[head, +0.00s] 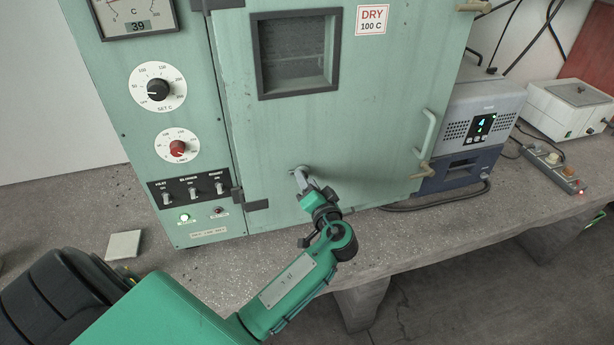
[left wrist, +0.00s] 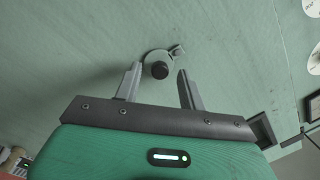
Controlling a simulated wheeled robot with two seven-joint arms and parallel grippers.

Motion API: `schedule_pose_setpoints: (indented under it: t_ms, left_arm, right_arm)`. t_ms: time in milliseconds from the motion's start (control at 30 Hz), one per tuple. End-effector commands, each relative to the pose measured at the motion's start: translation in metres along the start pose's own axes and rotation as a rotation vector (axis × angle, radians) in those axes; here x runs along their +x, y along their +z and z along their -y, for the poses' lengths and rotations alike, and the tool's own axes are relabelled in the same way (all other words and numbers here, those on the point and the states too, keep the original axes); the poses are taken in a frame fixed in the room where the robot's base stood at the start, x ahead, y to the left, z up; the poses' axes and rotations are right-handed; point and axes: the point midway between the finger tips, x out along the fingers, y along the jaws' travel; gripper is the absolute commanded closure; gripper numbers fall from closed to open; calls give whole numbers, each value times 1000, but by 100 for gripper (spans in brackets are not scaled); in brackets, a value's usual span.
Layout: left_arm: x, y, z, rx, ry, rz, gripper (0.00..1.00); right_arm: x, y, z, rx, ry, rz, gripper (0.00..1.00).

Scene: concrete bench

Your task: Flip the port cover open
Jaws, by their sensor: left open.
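The port cover (left wrist: 149,58) shows in the left wrist view as a small round grey disc on the pale green oven door (head: 390,120). It has a dark round knob (left wrist: 160,70) at its middle and a small pivot tab at its upper right. The disc lies flat against the door. My left gripper (head: 301,180) is open, its fingers pointing at the door. In the left wrist view its fingertips (left wrist: 159,69) stand on either side of the knob; I cannot tell whether they touch it. In the head view the gripper largely hides the cover. My right gripper is not in view.
The oven has a window (head: 295,52), a door handle (head: 427,135) at right, and dials and switches (head: 190,188) at left. A pale tile (head: 123,245) lies on the concrete bench (head: 440,232). A blue-grey instrument (head: 470,135) and power strip (head: 553,167) stand at right.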

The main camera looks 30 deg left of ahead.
Motion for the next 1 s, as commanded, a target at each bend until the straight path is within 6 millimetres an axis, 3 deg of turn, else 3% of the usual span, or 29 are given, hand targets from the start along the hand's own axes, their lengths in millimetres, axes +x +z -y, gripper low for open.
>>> schedule_pose_setpoints:
  t_ms: [400, 600, 767, 1000]
  left_arm:
    - [9, 0, -1, 0, 2, 0, 59]
    - [8, 0, -1, 0, 1, 0, 98]
    - [8, 1, -1, -4, 2, 0, 100]
    - [8, 2, -3, -95, 7, 6, 100]
  right_arm:
    - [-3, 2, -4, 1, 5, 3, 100]
    - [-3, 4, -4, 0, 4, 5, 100]
    - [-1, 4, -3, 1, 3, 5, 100]
    - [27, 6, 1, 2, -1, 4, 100]
